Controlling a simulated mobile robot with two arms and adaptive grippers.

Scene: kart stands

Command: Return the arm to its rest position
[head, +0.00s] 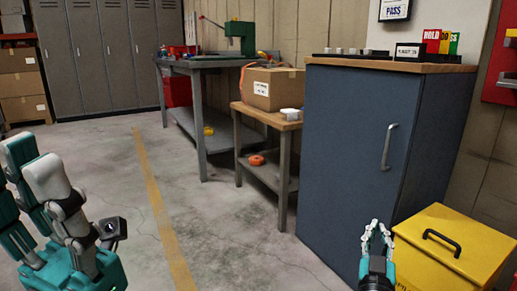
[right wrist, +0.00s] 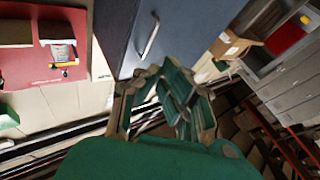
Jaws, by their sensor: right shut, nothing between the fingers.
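My right gripper (head: 377,228) shows low in the head view, in front of the blue-grey cabinet (head: 385,140) and just left of the yellow bin (head: 455,245). Its fingers point up in the picture. It is shut and holds nothing. In the right wrist view the fingers of the right gripper (right wrist: 165,90) show at mid-picture, with the cabinet door (right wrist: 180,25) beyond them. Teal and white links of my left arm fill the lower left of the head view. I cannot make out the left gripper's fingers there.
A low wooden table (head: 285,123) with a cardboard box (head: 272,88) stands left of the cabinet. A grey workbench (head: 200,63) is behind it. Grey lockers (head: 110,60) line the back wall. The concrete floor between, with a yellow line (head: 160,205), is clear.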

